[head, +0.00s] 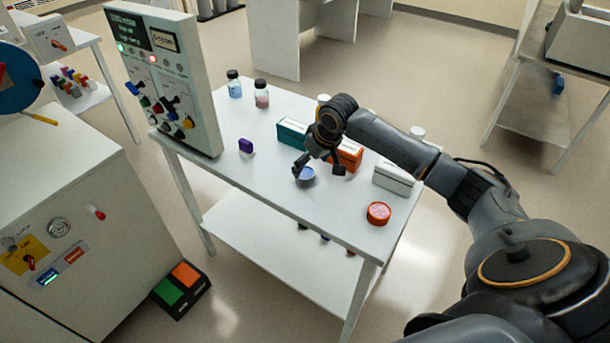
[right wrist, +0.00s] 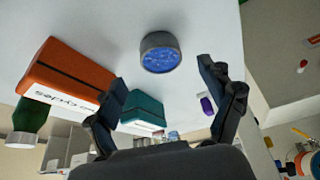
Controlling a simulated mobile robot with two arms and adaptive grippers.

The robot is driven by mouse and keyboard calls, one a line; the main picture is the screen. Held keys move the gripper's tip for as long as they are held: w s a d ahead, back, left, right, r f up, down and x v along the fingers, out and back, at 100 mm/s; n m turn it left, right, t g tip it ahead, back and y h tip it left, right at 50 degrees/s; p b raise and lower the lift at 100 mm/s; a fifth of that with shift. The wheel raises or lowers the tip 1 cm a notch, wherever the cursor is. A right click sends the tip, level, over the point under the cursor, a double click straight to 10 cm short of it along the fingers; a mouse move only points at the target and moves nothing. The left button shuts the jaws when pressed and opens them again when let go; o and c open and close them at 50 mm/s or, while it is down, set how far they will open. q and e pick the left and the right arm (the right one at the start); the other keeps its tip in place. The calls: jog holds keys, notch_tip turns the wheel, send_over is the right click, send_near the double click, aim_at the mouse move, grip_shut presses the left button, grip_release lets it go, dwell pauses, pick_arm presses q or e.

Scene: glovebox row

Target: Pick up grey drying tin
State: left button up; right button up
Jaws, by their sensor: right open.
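The grey drying tin is a short round tin with blue contents; it stands on the white table (head: 235,120) in the head view (head: 306,174). In the right wrist view the tin (right wrist: 160,53) lies beyond the gap between my fingers, apart from them. My right gripper (head: 319,166) is open and empty, above and close to the tin in the head view. Its two spread fingers also show in the right wrist view (right wrist: 166,92). The gripper hides part of the tin's surroundings in the head view. My left gripper is not in view.
An orange box (head: 347,156) and a teal box (head: 292,133) stand just behind the gripper. A control panel (head: 165,75) stands at the table's left end. The front table edge is clear.

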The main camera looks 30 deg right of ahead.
aim_at(306, 173)
jog(key=p+x, duration=0.1)
jog(key=x, duration=0.4)
jog(key=shift+s, duration=0.1)
jog(key=c, duration=1.3)
